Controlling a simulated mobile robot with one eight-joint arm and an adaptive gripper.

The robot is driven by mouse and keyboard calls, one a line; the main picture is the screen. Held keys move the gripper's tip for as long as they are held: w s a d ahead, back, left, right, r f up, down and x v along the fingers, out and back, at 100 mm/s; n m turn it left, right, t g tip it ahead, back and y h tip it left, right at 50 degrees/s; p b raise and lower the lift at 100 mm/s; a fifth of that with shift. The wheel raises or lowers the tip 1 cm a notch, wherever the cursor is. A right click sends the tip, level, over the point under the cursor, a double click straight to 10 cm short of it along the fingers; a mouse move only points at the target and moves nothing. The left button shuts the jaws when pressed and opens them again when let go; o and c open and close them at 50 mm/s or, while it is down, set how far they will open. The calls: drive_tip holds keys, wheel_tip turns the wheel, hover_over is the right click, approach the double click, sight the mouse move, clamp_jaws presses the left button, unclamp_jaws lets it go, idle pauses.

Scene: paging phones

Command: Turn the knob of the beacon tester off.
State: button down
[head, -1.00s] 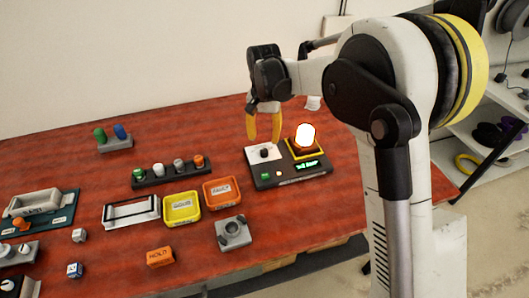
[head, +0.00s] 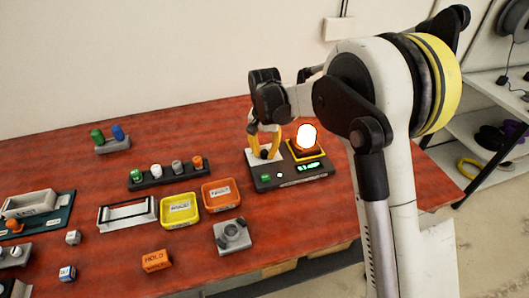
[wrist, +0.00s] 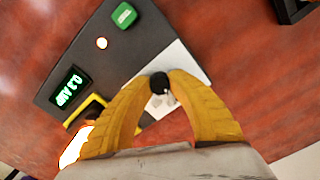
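The beacon tester (head: 290,180) is a dark grey box at the table's back right. Its lamp (head: 307,136) glows bright in a yellow-edged mount, and its small display (head: 309,167) shows green characters. The black knob (wrist: 159,83) stands on the tester's white plate (wrist: 185,65). My gripper (wrist: 161,80) points down at the plate, its yellow fingers closed in on both sides of the knob, tips seeming to touch it. In the head view the gripper (head: 264,152) partly hides the knob. A green button (wrist: 124,15) and a small lit indicator (wrist: 102,43) sit on the tester.
Left of the tester are an orange tray (head: 219,204) and a yellow tray (head: 180,221). A grey device (head: 232,249) lies in front, and a dark rack (head: 150,183) with coloured pegs lies further left. The tabletop right of the tester is clear.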

sight(264, 152)
drive_tip(key=shift+n, duration=0.4)
drive_tip(key=shift+n+p, duration=0.75)
drive_tip(key=shift+n, duration=1.85)
drive_tip(key=c, duration=1.2)
unclamp_jaws()
wheel_tip(264, 152, up, 12)
